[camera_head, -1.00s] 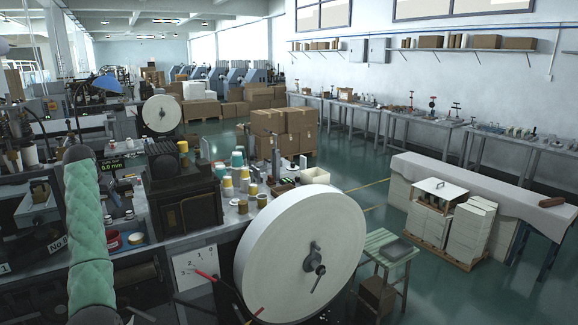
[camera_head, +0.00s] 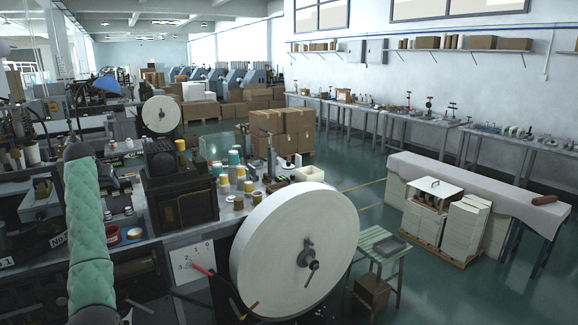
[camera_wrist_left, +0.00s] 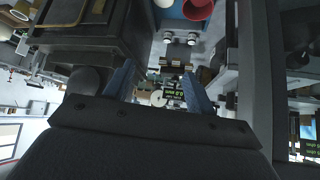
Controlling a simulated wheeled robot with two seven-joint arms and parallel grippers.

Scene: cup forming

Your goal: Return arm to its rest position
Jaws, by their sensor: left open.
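My left arm, in a green quilted sleeve, stands upright at the left of the head view, with a dark joint at its upper end. My left gripper (camera_wrist_left: 160,84) shows in the left wrist view as two blue-grey fingers spread apart. The gripper's jaws cannot be made out clearly in the head view. My right gripper is not in view.
A large white paper reel (camera_head: 290,240) stands at the front middle. A dark machine block (camera_head: 180,185) and several paper cups (camera_head: 238,175) stand on the bench beside my left arm. A green slatted stool (camera_head: 383,245) stands right of the reel. Open floor (camera_head: 370,165) lies behind.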

